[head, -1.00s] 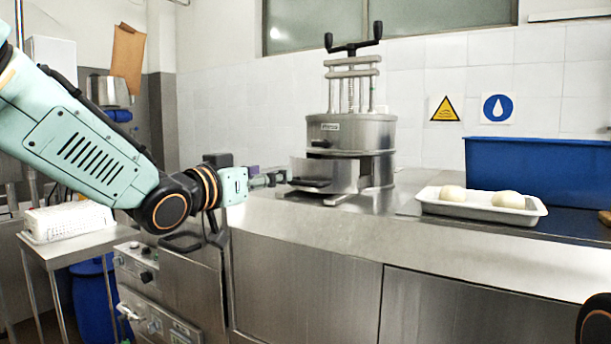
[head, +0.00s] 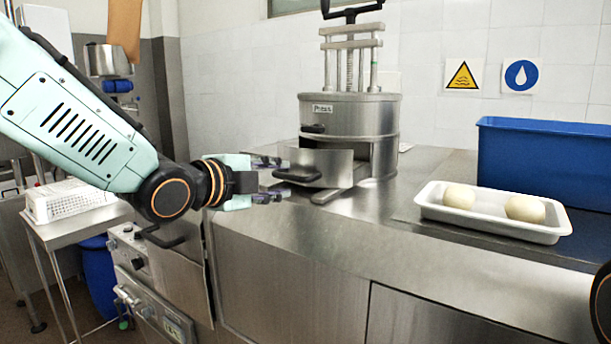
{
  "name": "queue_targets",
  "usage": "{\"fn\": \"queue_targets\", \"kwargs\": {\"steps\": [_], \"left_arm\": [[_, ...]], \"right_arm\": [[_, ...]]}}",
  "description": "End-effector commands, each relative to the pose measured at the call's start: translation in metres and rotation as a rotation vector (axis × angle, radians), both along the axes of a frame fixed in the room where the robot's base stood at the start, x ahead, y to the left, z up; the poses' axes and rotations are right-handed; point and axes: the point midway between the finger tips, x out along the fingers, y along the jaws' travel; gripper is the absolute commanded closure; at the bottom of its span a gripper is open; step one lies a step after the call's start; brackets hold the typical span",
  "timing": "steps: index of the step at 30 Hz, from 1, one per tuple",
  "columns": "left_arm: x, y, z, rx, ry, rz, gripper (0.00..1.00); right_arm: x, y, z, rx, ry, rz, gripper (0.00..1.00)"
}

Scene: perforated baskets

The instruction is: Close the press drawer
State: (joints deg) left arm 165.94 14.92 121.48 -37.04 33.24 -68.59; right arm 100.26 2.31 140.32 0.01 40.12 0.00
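The steel press (head: 352,118) stands on the counter, with a screw and black handle on top. Its drawer (head: 327,165) sticks out of the lower body toward the front left. A black handle (head: 297,172) is on the drawer's front. My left gripper (head: 272,178) is at the drawer handle, its two fingers apart, one above and one below the handle's level. I cannot tell whether the fingers touch the handle. Only a dark piece of my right arm shows at the right edge; its gripper is out of view.
A white tray (head: 432,210) with two pale dough balls stands on the counter to the right. A blue bin (head: 545,160) is behind it. A white perforated basket (head: 42,207) sits on a side table at left. The counter before the press is clear.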

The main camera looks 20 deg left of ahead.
Motion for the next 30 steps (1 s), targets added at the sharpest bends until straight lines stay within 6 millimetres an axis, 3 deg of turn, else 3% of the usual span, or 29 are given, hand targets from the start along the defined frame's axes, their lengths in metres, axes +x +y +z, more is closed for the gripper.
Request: {"fn": "queue_targets", "kwargs": {"steps": [9, 22, 30], "left_arm": [[0.000, 0.001, -0.002, 0.158, -0.050, -0.034, 0.65], [0.053, -0.019, -0.014, 0.158, -0.049, -0.035, 0.65], [0.069, -0.025, -0.018, 0.154, -0.051, -0.034, 0.65]], "right_arm": [[-0.001, 0.000, 0.002, 0.000, 0.002, 0.001, 1.00], [0.000, 0.000, 0.019, 0.000, 0.001, 0.000, 1.00], [0.000, 0.000, 0.022, 0.000, 0.001, 0.001, 1.00]]}}
